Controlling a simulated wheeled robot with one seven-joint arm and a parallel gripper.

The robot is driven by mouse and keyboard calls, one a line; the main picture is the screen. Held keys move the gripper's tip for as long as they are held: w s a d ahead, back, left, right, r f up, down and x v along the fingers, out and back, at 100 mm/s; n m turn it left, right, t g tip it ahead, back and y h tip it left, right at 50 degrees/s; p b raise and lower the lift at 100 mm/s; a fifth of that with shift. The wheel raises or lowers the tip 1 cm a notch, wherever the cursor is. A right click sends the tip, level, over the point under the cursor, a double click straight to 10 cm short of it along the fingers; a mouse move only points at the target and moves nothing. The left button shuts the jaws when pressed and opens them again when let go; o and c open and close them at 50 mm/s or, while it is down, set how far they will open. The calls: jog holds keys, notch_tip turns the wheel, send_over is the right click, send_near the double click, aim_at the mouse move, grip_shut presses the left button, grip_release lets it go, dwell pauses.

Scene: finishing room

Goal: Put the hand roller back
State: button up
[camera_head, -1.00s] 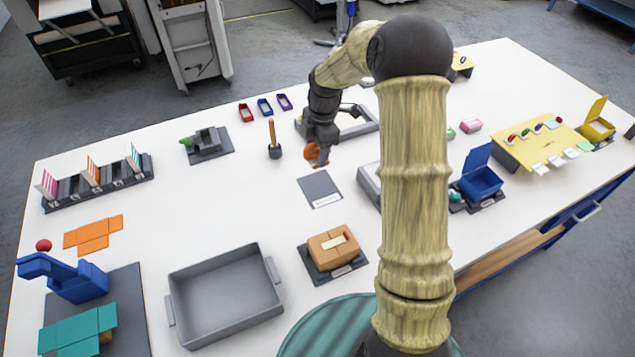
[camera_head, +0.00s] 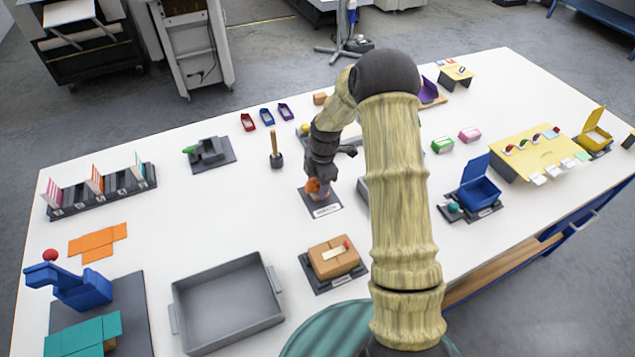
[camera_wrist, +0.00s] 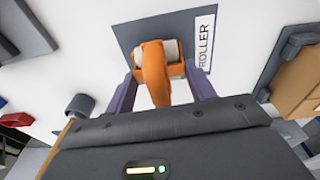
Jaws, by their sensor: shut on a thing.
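The hand roller (camera_head: 314,187) is orange with a pale drum; in the wrist view it (camera_wrist: 154,72) sits between the two fingers. My gripper (camera_head: 317,182) points down and is shut on it. The roller is over the dark grey mat (camera_head: 318,204), whose white label (camera_wrist: 203,40) reads "ROLLER" in the wrist view. The drum looks at or just above the mat; I cannot tell if it touches. The arm and fingers hide part of the roller in the head view.
A wooden-handled tool (camera_head: 275,146) stands upright behind and left of the mat. A brown box (camera_head: 334,258) on a dark base lies in front. A large grey tray (camera_head: 226,305) is at front left. The white table between the tray and the mat is clear.

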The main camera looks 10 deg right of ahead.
jog(key=shift+f, duration=0.3)
jog(key=shift+s+f+b, duration=0.1)
jog(key=shift+f+b, duration=0.2)
jog(key=shift+f, duration=0.1)
jog(key=shift+s+f, duration=0.1)
jog(key=shift+f, duration=0.15)
jog(key=shift+c, duration=1.5)
jog(key=o, duration=1.3)
